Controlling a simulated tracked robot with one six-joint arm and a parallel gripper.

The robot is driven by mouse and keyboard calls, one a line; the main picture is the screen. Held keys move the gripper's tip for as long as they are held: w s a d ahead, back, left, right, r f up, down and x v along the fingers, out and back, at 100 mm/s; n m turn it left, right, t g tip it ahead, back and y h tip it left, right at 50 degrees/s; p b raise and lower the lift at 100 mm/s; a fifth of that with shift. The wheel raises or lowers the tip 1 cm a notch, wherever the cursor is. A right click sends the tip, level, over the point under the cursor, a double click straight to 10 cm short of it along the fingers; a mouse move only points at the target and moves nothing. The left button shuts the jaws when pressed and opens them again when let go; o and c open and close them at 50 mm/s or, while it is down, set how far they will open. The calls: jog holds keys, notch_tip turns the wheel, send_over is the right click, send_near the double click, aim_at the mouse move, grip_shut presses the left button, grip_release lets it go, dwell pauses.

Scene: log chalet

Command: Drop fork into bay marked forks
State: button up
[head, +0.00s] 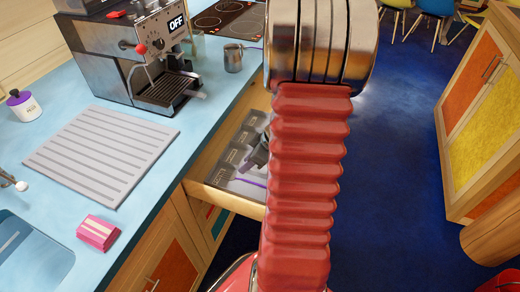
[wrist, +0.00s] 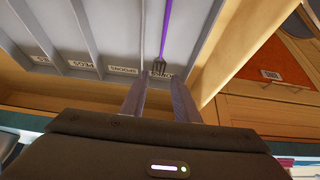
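The fork (wrist: 163,40) has a purple handle and a dark metal head. In the wrist view it lies in line with the rightmost bay, its tines toward my gripper. It appears to rest on that bay's floor. The label at this bay's end (wrist: 161,75) is partly covered by the tines and hard to read. My gripper (wrist: 158,82) is open, its two fingers apart with a clear gap between them, above the bay's end. In the head view, the purple handle (head: 252,183) shows inside the open drawer (head: 226,196); my arm hides much of the gripper.
Other labelled bays (wrist: 80,40) lie left of the fork's bay, split by thin dividers. The drawer's wooden side wall (wrist: 222,45) stands close on the right. The counter above holds a coffee machine (head: 130,50), a ribbed drying mat (head: 100,150) and a pink block (head: 97,232).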

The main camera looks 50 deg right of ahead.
jog(key=v, duration=1.3)
jog(key=shift+s+r, duration=0.2)
jog(key=shift+r, duration=0.1)
dwell(0.6)
jog(key=w+a+r+m+g, duration=0.1)
jog(key=w+a+r, duration=0.15)
jog(key=a, duration=0.55)
jog(key=w+a+r+g, duration=0.1)
jog(key=a+r, duration=0.3)
jog(key=a, duration=0.4)
jog(key=s+a+r+m+t+h, duration=0.1)
jog(key=s+a+r, duration=0.1)
jog(key=a, duration=0.5)
jog(key=s+a+r+m+t+h, duration=0.1)
jog(key=s+a+r+m, duration=0.1)
jog(key=a+r, duration=0.2)
jog(key=a, duration=0.3)
jog(key=shift+s, duration=0.4)
